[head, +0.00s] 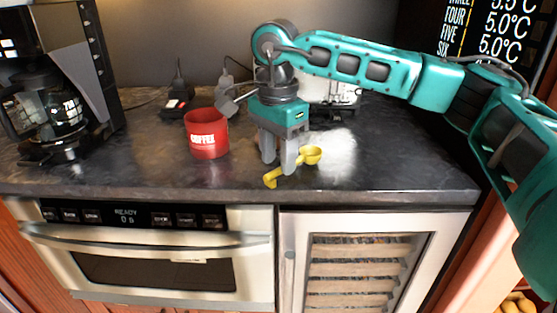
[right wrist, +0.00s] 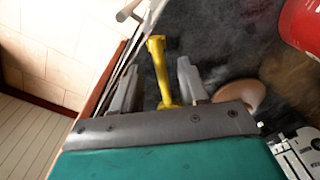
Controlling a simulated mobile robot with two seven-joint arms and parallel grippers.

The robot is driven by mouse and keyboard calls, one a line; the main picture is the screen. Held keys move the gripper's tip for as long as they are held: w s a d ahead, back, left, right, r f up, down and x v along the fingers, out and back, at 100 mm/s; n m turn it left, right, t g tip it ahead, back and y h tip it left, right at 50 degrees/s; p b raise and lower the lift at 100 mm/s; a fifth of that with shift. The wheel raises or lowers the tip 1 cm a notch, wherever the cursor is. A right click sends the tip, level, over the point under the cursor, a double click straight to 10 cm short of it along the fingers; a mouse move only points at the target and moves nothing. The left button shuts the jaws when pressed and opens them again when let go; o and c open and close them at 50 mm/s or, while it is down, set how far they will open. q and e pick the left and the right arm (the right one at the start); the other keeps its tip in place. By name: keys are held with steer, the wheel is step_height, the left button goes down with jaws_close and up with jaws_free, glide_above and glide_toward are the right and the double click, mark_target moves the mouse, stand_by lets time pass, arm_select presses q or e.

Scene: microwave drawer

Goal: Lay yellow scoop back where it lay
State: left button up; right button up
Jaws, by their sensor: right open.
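The yellow scoop (head: 311,155) is at the front of the dark countertop, right of the middle, its bowl to the right and its handle running down-left toward the counter's front edge. It appears to rest on the counter. My right gripper (head: 279,166) points down over the handle, with its fingers apart. In the right wrist view, the scoop's yellow handle (right wrist: 157,55) lies between the two open fingers, with a gap showing on each side. Part of the scoop is hidden behind the fingers and the gripper body. My left gripper is not in view.
A red coffee can (head: 206,134) stands left of the gripper. A coffee maker (head: 52,105) is at the far left. A silver appliance (head: 335,95) stands behind the gripper. Below the counter is a shut microwave drawer (head: 150,258). The counter right of the scoop is clear.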

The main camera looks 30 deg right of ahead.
arm_select(q)
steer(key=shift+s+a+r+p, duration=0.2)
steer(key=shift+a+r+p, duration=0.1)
steer(key=shift+p, duration=0.45)
arm_select(e)
step_height(320, 180, up, 11)
steer(key=shift+a, duration=0.15)
